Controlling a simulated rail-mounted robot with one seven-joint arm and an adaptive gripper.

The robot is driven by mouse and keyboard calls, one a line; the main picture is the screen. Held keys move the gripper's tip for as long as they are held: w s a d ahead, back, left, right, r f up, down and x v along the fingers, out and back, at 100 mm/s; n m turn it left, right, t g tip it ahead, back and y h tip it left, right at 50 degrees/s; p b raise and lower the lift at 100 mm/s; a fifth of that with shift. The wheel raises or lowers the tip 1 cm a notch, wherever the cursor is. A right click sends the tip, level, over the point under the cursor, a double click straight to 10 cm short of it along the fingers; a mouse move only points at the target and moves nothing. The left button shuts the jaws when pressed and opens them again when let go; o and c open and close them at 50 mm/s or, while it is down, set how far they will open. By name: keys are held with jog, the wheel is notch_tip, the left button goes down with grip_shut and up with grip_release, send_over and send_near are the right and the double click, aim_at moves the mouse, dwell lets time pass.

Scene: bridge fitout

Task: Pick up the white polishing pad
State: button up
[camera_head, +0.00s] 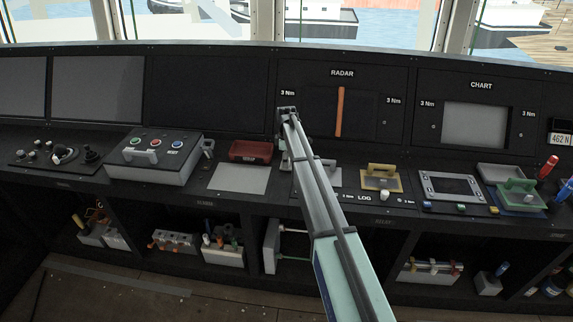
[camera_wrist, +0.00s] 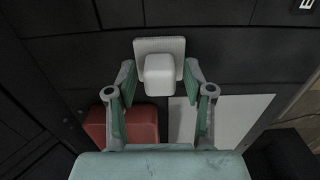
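The white polishing pad (camera_wrist: 174,46) shows in the wrist view as a flat pale square plate with a white block-shaped grip (camera_wrist: 159,75) on it. My gripper (camera_wrist: 159,70) is open, with one finger on each side of the white grip. Dark gaps show between the grip and both fingers, so it is not clamped. How far the fingertips reach down beside it I cannot tell. In the head view my arm reaches over the console and hides most of the pad's area.
A red tray (camera_head: 251,150) and a light grey plate (camera_head: 239,179) are left of my arm. A yellow-handled pad (camera_head: 381,178), a grey frame (camera_head: 451,188) and a green-handled tool (camera_head: 516,188) are to its right. The upright panel with the radar screen (camera_head: 342,111) stands behind.

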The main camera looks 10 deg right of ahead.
grip_shut()
jog(key=shift+r, duration=0.15)
notch_tip(320, 180, up, 20)
jog(key=b, duration=0.5)
jog(key=shift+b, duration=0.35)
jog(key=shift+c, duration=1.6)
grip_release()
jog(key=c, duration=0.3)
jog(key=shift+s+p, duration=0.1)
jog(key=shift+p, duration=0.35)
